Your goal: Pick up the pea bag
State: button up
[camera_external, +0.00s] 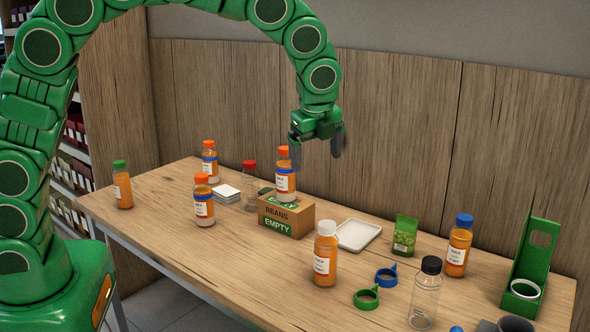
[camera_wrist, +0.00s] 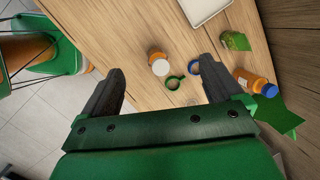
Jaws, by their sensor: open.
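The pea bag (camera_external: 404,236) is a small green packet standing upright on the table, right of the white tray. It also shows in the wrist view (camera_wrist: 236,41) at the upper right, beyond the right finger. My gripper (camera_external: 316,146) hangs high above the table, above and left of the bag, with its fingers pointing down. It is open and empty, and its two dark fingers also show wide apart in the wrist view (camera_wrist: 160,90). Nothing touches the bag.
A white tray (camera_external: 357,234) lies left of the bag, and a blue-capped juice bottle (camera_external: 458,246) stands to its right. A blue ring (camera_external: 386,277) and a green ring (camera_external: 366,298) lie in front. A cardboard box (camera_external: 287,215) carries a bottle. A green stand (camera_external: 533,262) is at far right.

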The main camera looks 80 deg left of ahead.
jog(key=w+a+f+m+t, duration=0.1)
jog(key=w+a+f+m, duration=0.2)
jog(key=w, duration=0.4)
jog(key=w+a+f+m, duration=0.1)
jog(key=w+f+m, duration=0.3)
jog(key=w+f, duration=0.3)
jog(key=m+t, duration=0.1)
jog(key=m, duration=0.4)
send_over(406, 232)
jog(key=f, duration=0.9)
jog(key=shift+s+d, duration=0.3)
jog(key=shift+d, duration=0.05)
jog(key=shift+x, duration=1.25)
jog(key=shift+a+x, duration=0.25)
jog(key=shift+x, duration=1.7)
jog(key=shift+w+a+f, duration=0.1)
jog(key=shift+a+f, duration=0.15)
jog(key=shift+f, duration=0.4)
jog(key=c, duration=1.1)
jog(key=shift+o, duration=0.2)
jog(key=shift+r, duration=0.1)
